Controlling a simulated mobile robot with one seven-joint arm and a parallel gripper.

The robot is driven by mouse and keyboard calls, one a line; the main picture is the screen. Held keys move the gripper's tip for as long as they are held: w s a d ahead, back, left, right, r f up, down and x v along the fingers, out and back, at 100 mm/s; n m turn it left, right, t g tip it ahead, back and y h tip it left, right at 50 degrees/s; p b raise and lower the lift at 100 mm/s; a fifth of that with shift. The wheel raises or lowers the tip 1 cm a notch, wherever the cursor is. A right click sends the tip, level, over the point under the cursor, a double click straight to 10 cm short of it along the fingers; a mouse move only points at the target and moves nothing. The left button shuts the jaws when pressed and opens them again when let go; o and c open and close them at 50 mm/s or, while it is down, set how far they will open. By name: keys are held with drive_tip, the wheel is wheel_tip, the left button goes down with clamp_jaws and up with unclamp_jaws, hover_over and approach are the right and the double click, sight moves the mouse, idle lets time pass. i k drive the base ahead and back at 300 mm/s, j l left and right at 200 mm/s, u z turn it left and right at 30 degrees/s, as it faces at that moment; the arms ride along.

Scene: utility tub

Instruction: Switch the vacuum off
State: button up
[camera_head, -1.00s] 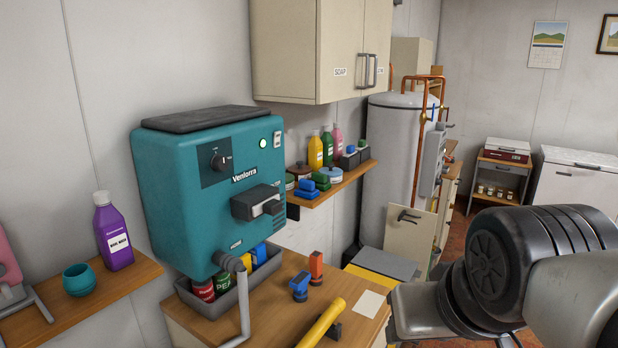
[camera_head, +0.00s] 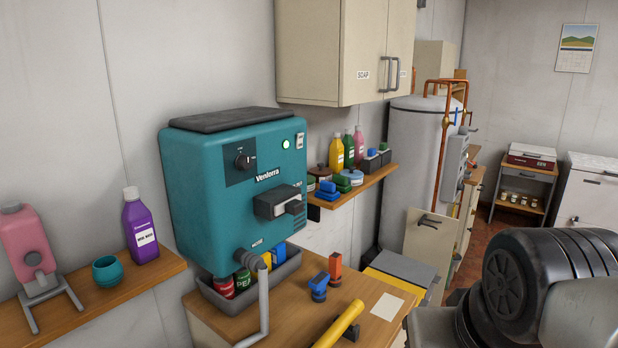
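The vacuum (camera_head: 235,200) is a teal wall unit labelled Ventorra, left of centre, with a dark pad on top. Its front has a black dial (camera_head: 244,160) on a dark panel, a glowing pale-green lamp (camera_head: 286,143) and a small white switch (camera_head: 300,141) at the upper right. A dark block with a grey lever-like piece (camera_head: 280,203) juts from its lower front. A grey hose (camera_head: 263,300) hangs below. Part of my arm shows at the lower right, well apart from the vacuum. My gripper's fingers are not in view.
A wooden counter (camera_head: 290,318) below holds a grey tray (camera_head: 283,272) of cans, blue and orange small items and a yellow tube (camera_head: 340,324). A shelf (camera_head: 90,298) at left holds a purple bottle (camera_head: 140,228). A cabinet (camera_head: 345,50) hangs above right.

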sight(299, 140)
drive_tip(key=i+l+u, duration=0.15)
drive_tip(key=u, duration=0.25)
drive_tip(key=i+l+u, duration=0.1)
drive_tip(key=l+u, duration=0.25)
drive_tip(key=i+l+u, duration=0.1)
drive_tip(key=u, duration=0.3)
drive_tip(key=l, duration=0.1)
